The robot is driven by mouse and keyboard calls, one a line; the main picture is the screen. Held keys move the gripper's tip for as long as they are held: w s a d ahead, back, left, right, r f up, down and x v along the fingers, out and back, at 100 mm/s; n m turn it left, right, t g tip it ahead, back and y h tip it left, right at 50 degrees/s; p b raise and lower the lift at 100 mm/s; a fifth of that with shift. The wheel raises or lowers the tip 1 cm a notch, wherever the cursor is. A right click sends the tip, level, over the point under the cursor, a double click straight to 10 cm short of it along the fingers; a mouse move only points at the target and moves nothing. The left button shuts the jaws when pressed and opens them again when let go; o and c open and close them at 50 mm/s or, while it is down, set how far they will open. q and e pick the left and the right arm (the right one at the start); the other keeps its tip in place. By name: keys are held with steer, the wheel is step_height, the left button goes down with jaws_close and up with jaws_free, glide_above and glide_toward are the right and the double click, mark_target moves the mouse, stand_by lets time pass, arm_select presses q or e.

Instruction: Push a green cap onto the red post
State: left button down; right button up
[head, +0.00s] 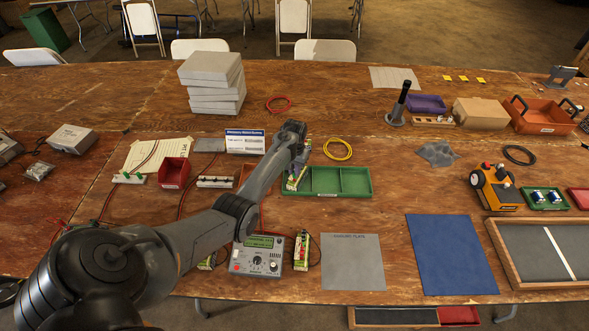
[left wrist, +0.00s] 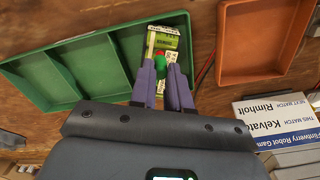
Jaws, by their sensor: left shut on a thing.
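My left gripper (head: 297,172) reaches over the left end of the green tray. In the left wrist view, its two fingers (left wrist: 162,72) are shut on a small round green cap (left wrist: 160,66). A green and white battery pack (left wrist: 164,38) is just beyond the fingertips at the tray's end; its yellow-green side (head: 291,183) shows beside the gripper in the head view. The cap is close to the pack, but I cannot tell whether they touch. My right gripper is not in view.
The green tray (head: 340,194) has empty compartments. A charger (head: 257,266) stands in front, with another battery pack (head: 301,252) on its right. A white strip with green pieces (head: 129,179) lies left. An orange tray (left wrist: 262,45) and a Rimholt sign (left wrist: 285,122) are close by.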

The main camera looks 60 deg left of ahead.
arm_select(q)
steer(key=shift+p, duration=0.35)
stand_by(0.4)
stand_by(0.5)
steer(key=shift+f, duration=0.15)
stand_by(0.6)
steer(key=shift+p, duration=0.5)
stand_by(0.4)
steer(key=c, duration=1)
jaws_free()
steer(key=shift+o, duration=1)
